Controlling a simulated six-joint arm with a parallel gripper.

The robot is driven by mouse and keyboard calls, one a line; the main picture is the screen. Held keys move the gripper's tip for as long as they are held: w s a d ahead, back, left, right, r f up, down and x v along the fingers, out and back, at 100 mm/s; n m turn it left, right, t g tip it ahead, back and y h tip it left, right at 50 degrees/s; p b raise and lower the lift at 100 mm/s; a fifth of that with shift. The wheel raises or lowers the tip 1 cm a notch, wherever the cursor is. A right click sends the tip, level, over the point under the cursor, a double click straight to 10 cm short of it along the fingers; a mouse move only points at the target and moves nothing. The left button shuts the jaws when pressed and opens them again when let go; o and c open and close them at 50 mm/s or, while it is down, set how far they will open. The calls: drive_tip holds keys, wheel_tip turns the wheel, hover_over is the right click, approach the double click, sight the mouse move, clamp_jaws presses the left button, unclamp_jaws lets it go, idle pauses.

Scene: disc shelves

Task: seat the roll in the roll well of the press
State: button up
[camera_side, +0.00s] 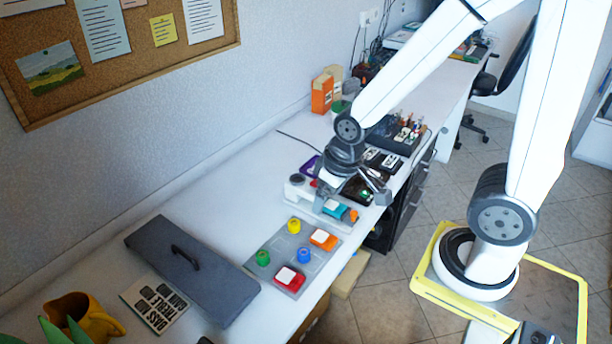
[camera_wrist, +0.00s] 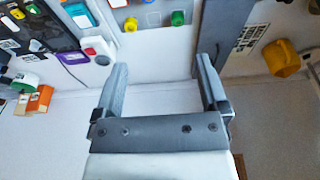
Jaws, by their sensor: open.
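My gripper (camera_side: 352,196) is open and empty, above the white base with coloured parts (camera_side: 304,193). It also shows open in the wrist view (camera_wrist: 163,70), with bare white tabletop between its fingers. A grey board (camera_side: 276,248) lies left of it. On the board stand a yellow round piece (camera_side: 294,226), a green one (camera_side: 262,257) and a blue one (camera_side: 305,255), with an orange block (camera_side: 323,240) and a red block (camera_side: 289,278), both white-topped. The yellow (camera_wrist: 130,24) and green (camera_wrist: 178,18) pieces show in the wrist view. I cannot tell which thing is the roll or the press; its well is not discernible.
A long dark panel with a handle (camera_side: 205,282) lies left of the board, beside a printed sign (camera_side: 155,304) and a yellow pot (camera_side: 88,316). Orange boxes (camera_side: 322,94) and a dark tray of small items (camera_side: 395,136) stand farther back.

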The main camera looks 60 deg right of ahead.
drive_tip(key=m+g, duration=0.2)
drive_tip(key=m, duration=1.3)
hover_over(303, 252)
drive_tip(key=f, duration=1.7)
drive_tip(key=shift+s+a+f, duration=0.2)
drive_tip(key=shift+f+m+g, duration=0.3)
drive_tip(key=shift+f+m, duration=0.1)
drive_tip(key=shift+f, duration=0.25)
drive_tip(key=shift+f, duration=1.25)
drive_tip(key=shift+w+d+f, duration=0.1)
drive_tip(key=shift+d+f, duration=0.05)
drive_tip(key=shift+f, duration=2.45)
